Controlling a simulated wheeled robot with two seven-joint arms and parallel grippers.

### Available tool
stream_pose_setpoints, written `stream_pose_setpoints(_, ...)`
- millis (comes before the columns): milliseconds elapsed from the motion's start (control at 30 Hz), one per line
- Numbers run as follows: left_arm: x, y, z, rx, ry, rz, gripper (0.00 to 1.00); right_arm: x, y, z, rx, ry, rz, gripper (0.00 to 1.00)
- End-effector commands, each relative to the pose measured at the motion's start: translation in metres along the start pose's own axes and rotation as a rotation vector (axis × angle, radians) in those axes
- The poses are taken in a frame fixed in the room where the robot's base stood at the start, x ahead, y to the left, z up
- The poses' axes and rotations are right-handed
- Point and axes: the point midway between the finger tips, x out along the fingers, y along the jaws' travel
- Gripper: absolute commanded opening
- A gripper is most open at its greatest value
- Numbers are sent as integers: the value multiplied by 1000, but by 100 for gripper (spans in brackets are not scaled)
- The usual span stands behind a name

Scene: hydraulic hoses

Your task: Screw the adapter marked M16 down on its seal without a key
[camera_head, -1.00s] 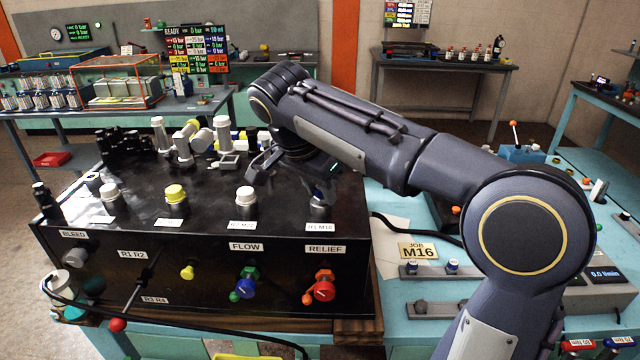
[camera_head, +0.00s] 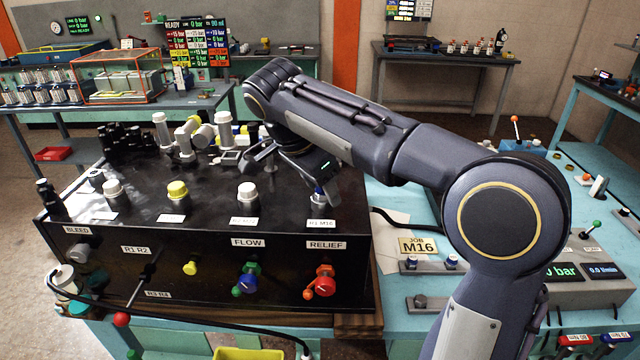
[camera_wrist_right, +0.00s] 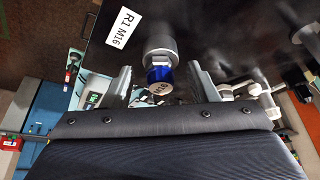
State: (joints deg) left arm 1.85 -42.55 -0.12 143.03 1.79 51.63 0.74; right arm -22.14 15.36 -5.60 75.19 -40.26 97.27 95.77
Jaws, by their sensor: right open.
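The port with the label R1 M16 (camera_head: 321,224) is at the right front of the black block's (camera_head: 215,215) top. In the right wrist view, the adapter has a silver collar (camera_wrist_right: 157,44) and a blue part (camera_wrist_right: 159,74) with a pale marked end. My right gripper (camera_wrist_right: 159,70) is open there, one finger on each side of the adapter, with gaps visible. Whether the adapter touches its seal cannot be seen. My left gripper is not in view.
White and yellow fittings (camera_head: 190,135) stand behind. A black hose runs below the block's front.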

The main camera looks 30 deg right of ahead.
Motion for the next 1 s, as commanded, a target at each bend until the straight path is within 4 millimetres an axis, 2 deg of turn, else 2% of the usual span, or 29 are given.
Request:
stream_pose_setpoints(167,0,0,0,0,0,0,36,-14,-1,0,0,0,-3,53)
stream_pose_setpoints(400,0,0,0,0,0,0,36,-55,-1,1,0,0,-4,53)
stream_pose_setpoints(533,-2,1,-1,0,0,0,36,-71,-1,0,0,1,-1,53)
stream_pose_setpoints(700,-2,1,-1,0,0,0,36,-78,0,0,0,1,1,53)
stream_pose_setpoints(1000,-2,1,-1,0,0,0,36,-75,3,-1,-18,-9,-4,53)
